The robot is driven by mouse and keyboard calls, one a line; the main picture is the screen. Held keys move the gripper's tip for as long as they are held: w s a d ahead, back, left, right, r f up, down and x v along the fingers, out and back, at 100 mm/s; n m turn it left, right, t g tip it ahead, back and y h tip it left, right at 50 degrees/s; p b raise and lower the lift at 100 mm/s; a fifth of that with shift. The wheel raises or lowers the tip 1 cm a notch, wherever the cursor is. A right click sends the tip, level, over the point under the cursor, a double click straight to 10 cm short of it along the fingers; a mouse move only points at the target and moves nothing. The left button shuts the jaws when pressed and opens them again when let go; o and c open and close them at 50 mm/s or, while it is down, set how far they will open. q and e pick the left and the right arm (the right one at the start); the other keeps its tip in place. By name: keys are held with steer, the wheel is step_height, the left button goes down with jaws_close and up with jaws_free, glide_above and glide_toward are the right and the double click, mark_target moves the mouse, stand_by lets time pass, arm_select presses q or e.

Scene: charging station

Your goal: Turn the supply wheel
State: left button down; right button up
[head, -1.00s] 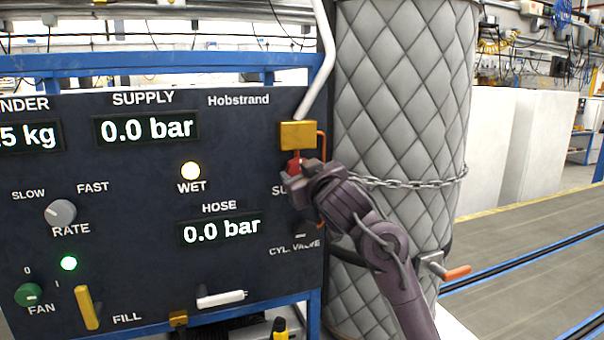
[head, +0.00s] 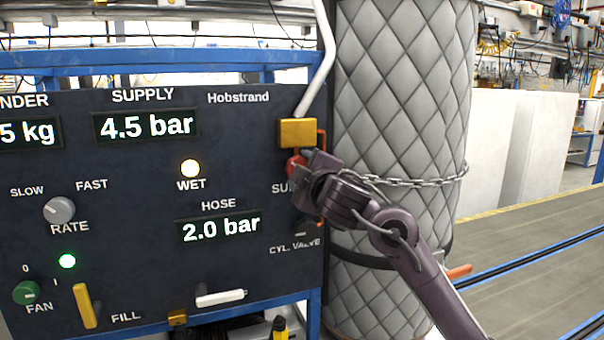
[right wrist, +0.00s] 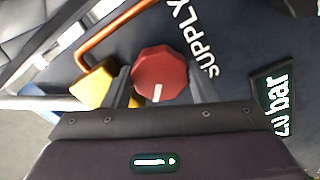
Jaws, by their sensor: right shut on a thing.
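The supply wheel (right wrist: 161,74) is a red, many-sided knob with a white mark, beside the word SUPPLY on the dark panel. In the head view its red edge (head: 294,166) shows below a yellow block, mostly hidden by my right gripper (head: 303,174). In the right wrist view my right gripper (right wrist: 160,90) has one finger on each side of the wheel and is shut on it. The supply display (head: 147,125) reads 4.5 bar and the hose display (head: 220,226) reads 2.0 bar. My left gripper is not in view.
A yellow block (head: 298,132) with a white pipe (head: 317,75) sits just above the wheel. A quilted grey cylinder (head: 400,90) with a chain (head: 425,181) stands close at the right. A lever with an orange grip (head: 458,271) sticks out low beside it.

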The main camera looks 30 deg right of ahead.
steer(key=shift+n+b, duration=0.8)
steer(key=shift+n, duration=3.2)
steer(key=shift+f+n, duration=0.1)
steer(key=shift+n, duration=0.2)
steer(key=o, duration=1)
steer(key=shift+r, duration=0.25)
steer(key=shift+d, duration=0.1)
